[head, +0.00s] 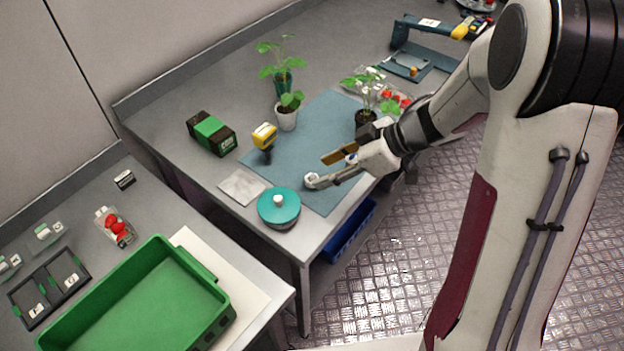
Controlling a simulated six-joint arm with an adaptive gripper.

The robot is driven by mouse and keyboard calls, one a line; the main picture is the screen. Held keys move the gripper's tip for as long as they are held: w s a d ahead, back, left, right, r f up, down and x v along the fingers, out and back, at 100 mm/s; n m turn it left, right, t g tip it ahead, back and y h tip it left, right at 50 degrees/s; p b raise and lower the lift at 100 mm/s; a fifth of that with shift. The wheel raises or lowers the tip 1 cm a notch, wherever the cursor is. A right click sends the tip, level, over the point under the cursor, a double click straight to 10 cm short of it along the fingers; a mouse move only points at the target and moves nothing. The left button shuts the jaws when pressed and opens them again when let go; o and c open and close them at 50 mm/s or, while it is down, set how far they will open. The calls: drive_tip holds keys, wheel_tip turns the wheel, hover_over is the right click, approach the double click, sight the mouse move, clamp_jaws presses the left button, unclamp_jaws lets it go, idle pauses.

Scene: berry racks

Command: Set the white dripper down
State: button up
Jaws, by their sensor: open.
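My gripper (318,171) is over the front part of the blue-grey mat (325,120) on the bench. Its two fingers are spread apart, one gold-toned and one grey. A small white rounded piece (312,179) shows at the tip of the grey finger, low over or on the mat. It looks like the white dripper, but it is too small to be sure. I cannot tell whether it touches the finger. Nothing is clearly clamped between the fingers.
A potted plant (287,119) and a yellow handheld tool (264,137) stand left of my gripper. Another potted plant (366,117) is close behind it. A teal-lidded round container (279,207) is near the bench's front edge. A green crate (200,272) is at lower left.

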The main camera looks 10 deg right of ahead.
drive_tip(key=shift+f, duration=0.1)
drive_tip(key=shift+f+x, duration=0.2)
drive_tip(key=shift+x, duration=2.35)
drive_tip(key=shift+s+d, duration=0.2)
drive_tip(key=c, duration=0.9)
drive_tip(key=shift+r, duration=0.1)
drive_tip(key=shift+r, duration=4.95)
